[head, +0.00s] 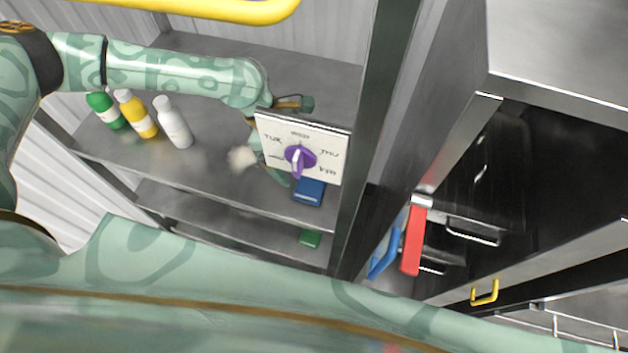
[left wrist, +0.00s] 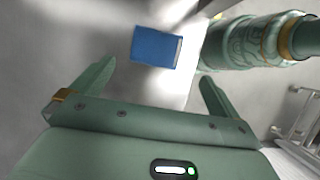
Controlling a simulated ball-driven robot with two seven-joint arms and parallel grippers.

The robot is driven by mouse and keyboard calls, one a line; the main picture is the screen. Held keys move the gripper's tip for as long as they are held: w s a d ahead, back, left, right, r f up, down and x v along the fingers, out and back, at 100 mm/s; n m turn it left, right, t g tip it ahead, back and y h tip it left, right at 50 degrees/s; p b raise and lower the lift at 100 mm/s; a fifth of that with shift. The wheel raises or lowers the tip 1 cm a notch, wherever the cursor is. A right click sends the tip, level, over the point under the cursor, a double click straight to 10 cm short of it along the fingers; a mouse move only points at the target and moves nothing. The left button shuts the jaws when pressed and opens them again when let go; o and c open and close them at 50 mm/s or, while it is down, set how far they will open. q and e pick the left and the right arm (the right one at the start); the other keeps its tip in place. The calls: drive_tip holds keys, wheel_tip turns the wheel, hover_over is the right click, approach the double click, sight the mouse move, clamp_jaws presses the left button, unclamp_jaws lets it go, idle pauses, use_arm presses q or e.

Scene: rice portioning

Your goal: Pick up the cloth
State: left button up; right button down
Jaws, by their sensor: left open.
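A blue folded cloth (head: 309,191) lies flat near the front edge of the upper metal shelf, just below the dial card. It also shows in the left wrist view (left wrist: 156,47), at the top, a little beyond and between my fingertips. My left gripper (left wrist: 157,72) is open and empty, with its two fingers spread wider than the cloth. The gripper and the cloth are apart. In the head view the dial card hides most of this gripper. My right gripper is not in view.
A white card with a purple dial (head: 300,158) stands in front of the shelf. Green (head: 106,110), yellow (head: 137,114) and white (head: 173,122) bottles stand on the shelf's left. A small green item (head: 310,237) lies lower. A steel post (head: 375,130) bounds the right.

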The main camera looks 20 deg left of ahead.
use_arm(q)
hover_over(311, 182)
drive_tip(key=a, duration=0.2)
wheel_tip(311, 182, down, 5)
drive_tip(key=shift+r+b, duration=0.1)
drive_tip(key=shift+b, duration=0.25)
drive_tip(key=shift+d+f, duration=0.1)
drive_tip(key=shift+f, duration=0.5)
drive_tip(key=b+x, duration=0.1)
drive_tip(key=x, duration=0.2)
drive_tip(key=shift+f, duration=0.45)
drive_tip(key=shift+d+f, duration=0.1)
drive_tip(key=shift+f, duration=0.2)
drive_tip(key=c, duration=0.7)
